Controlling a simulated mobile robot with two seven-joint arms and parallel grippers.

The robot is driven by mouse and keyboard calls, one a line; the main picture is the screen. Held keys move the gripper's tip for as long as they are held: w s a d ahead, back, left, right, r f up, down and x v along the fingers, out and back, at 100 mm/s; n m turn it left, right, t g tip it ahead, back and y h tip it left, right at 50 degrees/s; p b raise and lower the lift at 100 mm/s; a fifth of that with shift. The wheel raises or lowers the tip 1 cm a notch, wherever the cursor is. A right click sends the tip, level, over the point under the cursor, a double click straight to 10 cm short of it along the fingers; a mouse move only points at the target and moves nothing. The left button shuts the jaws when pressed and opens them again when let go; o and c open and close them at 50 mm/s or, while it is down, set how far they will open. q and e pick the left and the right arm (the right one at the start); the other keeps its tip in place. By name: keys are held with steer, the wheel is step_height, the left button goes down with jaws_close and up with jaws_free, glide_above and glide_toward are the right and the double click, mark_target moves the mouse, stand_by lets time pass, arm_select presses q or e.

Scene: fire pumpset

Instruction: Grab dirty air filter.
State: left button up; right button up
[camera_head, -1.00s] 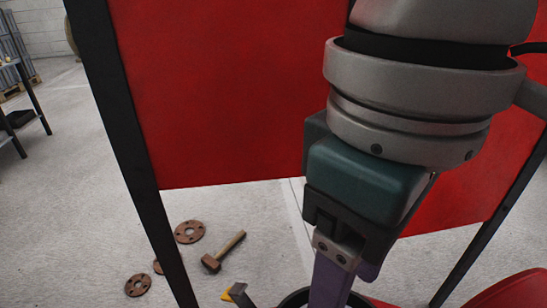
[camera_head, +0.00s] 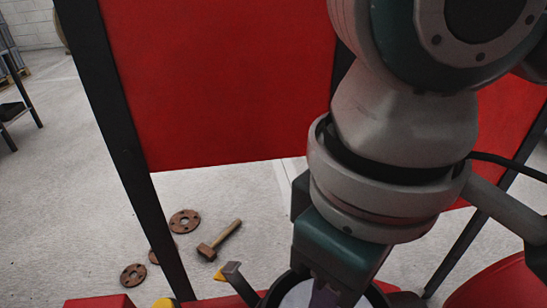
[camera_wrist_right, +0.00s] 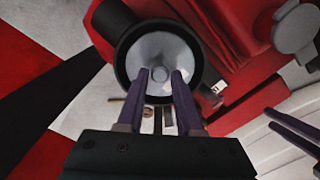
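A round black-rimmed part with a pale grey inside, apparently the air filter in its housing, sits at the bottom of the head view (camera_head: 294,297). In the right wrist view this air filter (camera_wrist_right: 160,48) faces the camera, with a small round centre. My right gripper (camera_wrist_right: 161,76) is open, its two purple fingers apart over the filter's lower inside. I cannot tell whether they touch it. In the head view the right gripper (camera_head: 325,298) is mostly hidden by its wrist. A second pair of purple fingers, apparently my left gripper (camera_wrist_right: 269,119), shows apart and empty at the right wrist view's right edge.
Red machine parts (camera_wrist_right: 228,70) surround the filter. A dark frame post (camera_head: 118,130) and a red panel (camera_head: 220,85) stand behind. A hammer (camera_head: 220,240) and rusty flanges (camera_head: 184,221) lie on the floor.

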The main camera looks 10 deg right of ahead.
jaws_close()
stand_by(0.9)
